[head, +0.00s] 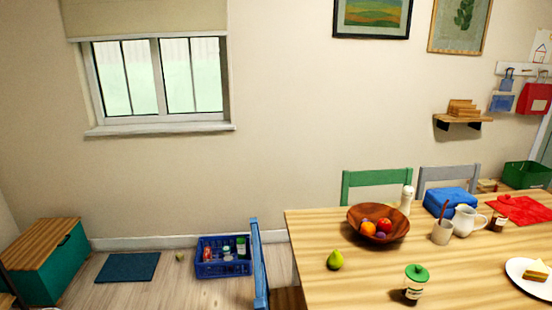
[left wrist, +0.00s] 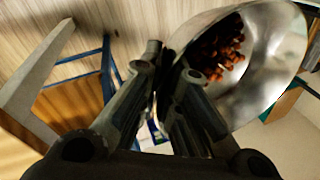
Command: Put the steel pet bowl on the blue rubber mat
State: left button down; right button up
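The steel pet bowl (left wrist: 262,72) is in the left wrist view, at the upper right, with brown kibble (left wrist: 218,52) inside. It looks tilted in this view. My left gripper (left wrist: 169,72) has its fingertips at the bowl's near rim and looks shut on it. The fingers hide part of the rim. The blue rubber mat (head: 127,267) lies flat and bare on the floor in the head view, right of the green bench. Neither gripper nor the bowl shows in the head view. My right gripper is in neither view.
A green bench with wooden top (head: 47,256) stands left of the mat. A small ball-like object (head: 179,257) and a blue crate (head: 222,269) of items lie to its right. A blue chair (head: 259,265) and a laid wooden table (head: 318,284) stand farther right.

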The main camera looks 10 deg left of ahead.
aim_at(129, 267)
jog(key=i+j+u, duration=0.15)
jog(key=j, duration=0.3)
jog(key=i+j+u, duration=0.15)
jog(key=j, duration=0.3)
jog(key=i+j+u, duration=0.1)
jog(key=i+j, duration=0.2)
jog(key=j, duration=0.15)
jog(key=i+j+u, duration=0.15)
jog(key=j, duration=0.25)
jog(key=i+j+u, duration=0.15)
jog(key=i+j, duration=0.15)
jog(key=i+l+u, duration=0.1)
jog(key=i+u, duration=0.35)
jog(key=i, duration=1.1)
jog(key=i+l, duration=0.1)
jog(key=i, duration=0.4)
jog(key=i+l+u, duration=0.1)
jog(key=i, duration=0.4)
